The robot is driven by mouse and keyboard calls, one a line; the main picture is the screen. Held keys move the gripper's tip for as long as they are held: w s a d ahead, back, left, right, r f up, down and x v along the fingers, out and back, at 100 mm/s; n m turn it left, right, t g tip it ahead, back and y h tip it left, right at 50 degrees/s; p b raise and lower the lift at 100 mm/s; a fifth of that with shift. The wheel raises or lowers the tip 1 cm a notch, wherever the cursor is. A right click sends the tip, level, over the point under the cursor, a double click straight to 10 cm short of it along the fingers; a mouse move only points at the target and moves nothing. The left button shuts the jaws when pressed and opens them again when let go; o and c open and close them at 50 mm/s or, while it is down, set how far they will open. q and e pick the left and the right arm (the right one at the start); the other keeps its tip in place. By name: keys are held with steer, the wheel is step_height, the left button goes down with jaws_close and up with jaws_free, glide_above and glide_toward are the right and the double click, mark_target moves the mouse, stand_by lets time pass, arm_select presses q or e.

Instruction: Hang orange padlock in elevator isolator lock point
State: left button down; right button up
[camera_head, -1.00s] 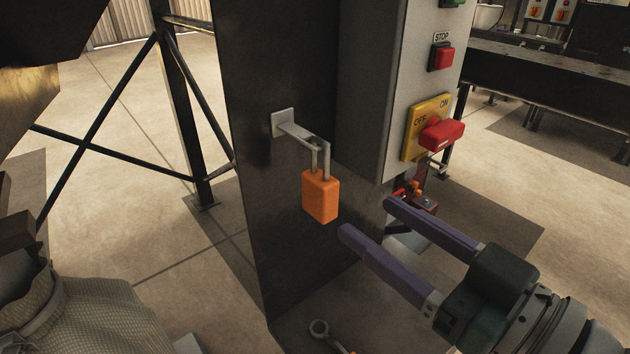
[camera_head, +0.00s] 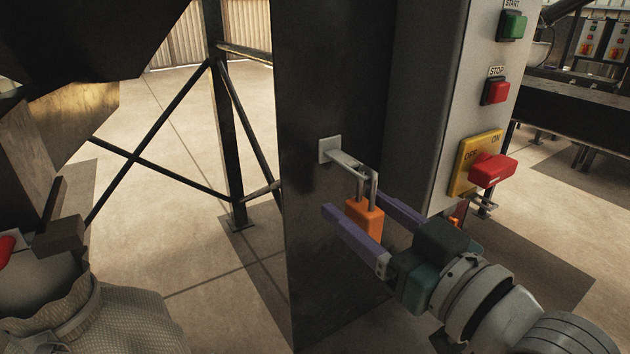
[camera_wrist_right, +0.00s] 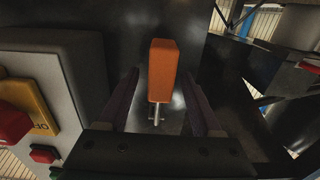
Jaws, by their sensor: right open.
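The orange padlock (camera_head: 364,221) hangs by its shackle from a metal bracket (camera_head: 345,160) on the dark column; its lower part is hidden behind a finger. My right gripper (camera_head: 358,208) is open, its purple fingers on either side of the padlock body. In the right wrist view the padlock (camera_wrist_right: 162,70) stands between the two fingers (camera_wrist_right: 162,95), with visible gaps on both sides. The isolator is a red handle (camera_head: 493,170) on a yellow OFF/ON plate (camera_head: 464,165). A metal lock loop (camera_head: 484,205) shows below the handle. My left gripper is not in view.
The grey control box (camera_head: 425,110) is right of the column, with a green START button (camera_head: 513,25) and a red STOP button (camera_head: 496,91). The dark column (camera_head: 325,80) is close behind the padlock. A black braced frame (camera_head: 225,130) stands to the left.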

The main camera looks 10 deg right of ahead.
steer(key=shift+c, duration=0.2)
jaws_close()
stand_by(0.3)
stand_by(0.5)
